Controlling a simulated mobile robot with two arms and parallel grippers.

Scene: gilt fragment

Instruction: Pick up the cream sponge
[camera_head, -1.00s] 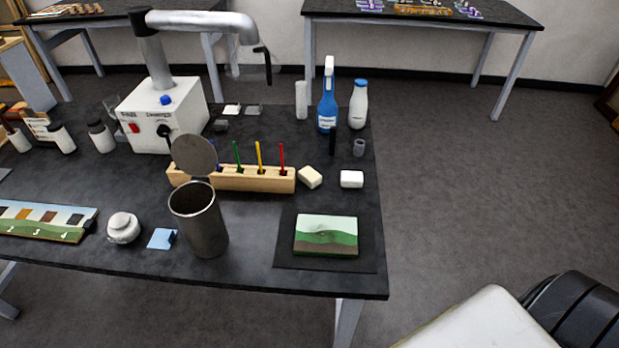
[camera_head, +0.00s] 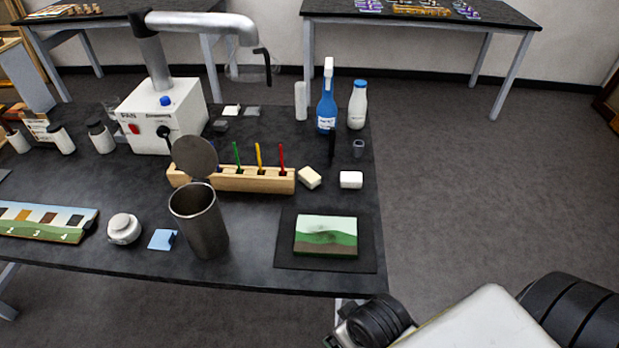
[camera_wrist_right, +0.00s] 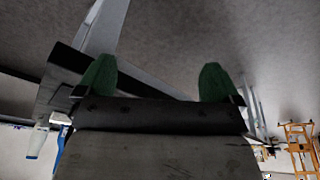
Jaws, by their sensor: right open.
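The cream sponge (camera_head: 309,177) is a small pale block on the black table, tilted against or just beside the right end of the wooden rack; I cannot tell if they touch. A whiter block (camera_head: 351,180) lies to its right, apart from it. In the right wrist view my right gripper (camera_wrist_right: 157,78) shows two green fingertips spread wide with nothing between them. In the head view my right arm is at the bottom right, off the table's front right corner and well away from the sponge. My left gripper is not in view.
The wooden rack (camera_head: 240,180) holds coloured sticks. A metal cylinder (camera_head: 205,225) with a raised round lid stands in front of it. A landscape-painted block (camera_head: 326,235) lies on a dark mat (camera_head: 290,262). A blue spray bottle (camera_head: 327,108) and a white bottle (camera_head: 357,108) stand behind the sponge.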

